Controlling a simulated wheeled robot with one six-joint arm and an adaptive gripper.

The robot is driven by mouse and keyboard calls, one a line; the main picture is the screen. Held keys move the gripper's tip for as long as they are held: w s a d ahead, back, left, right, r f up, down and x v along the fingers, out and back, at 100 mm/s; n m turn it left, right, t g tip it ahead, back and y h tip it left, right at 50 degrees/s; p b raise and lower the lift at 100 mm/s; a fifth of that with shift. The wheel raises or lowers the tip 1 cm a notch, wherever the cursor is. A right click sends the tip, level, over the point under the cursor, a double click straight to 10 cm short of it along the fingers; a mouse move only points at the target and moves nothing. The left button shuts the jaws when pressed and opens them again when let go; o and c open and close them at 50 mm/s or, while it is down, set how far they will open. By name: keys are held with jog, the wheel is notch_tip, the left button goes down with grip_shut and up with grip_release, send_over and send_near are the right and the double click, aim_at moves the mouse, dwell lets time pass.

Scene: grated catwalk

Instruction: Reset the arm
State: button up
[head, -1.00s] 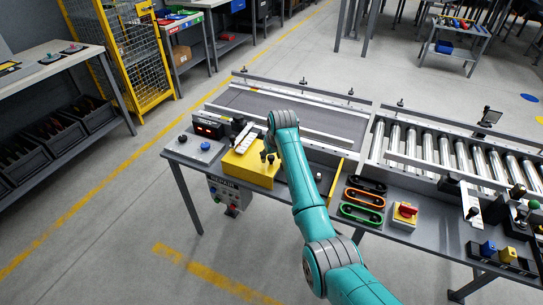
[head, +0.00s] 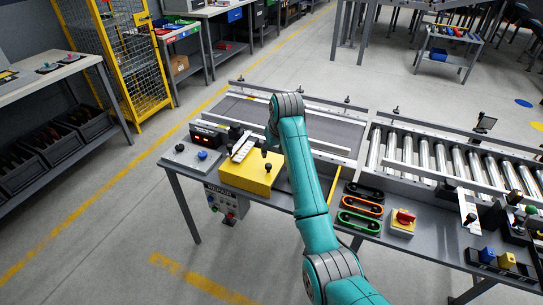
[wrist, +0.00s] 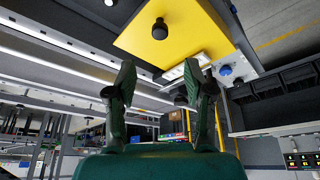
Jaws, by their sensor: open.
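My teal arm (head: 305,180) reaches over the workbench, its wrist raised above the right side of a yellow box (head: 245,180). The box also shows at the top of the wrist view (wrist: 190,25), with a black knob (wrist: 159,29) on its face. My gripper (wrist: 158,75) is open in the wrist view, its two dark green fingers spread with nothing held between them. In the head view the gripper is mostly hidden by the wrist.
A red digital display (head: 205,138) and a grey button box (head: 190,156) stand left of the yellow box. Floor at front left is clear.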

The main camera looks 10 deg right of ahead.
jog(key=shift+s+r, duration=0.2)
jog(key=shift+r, duration=0.2)
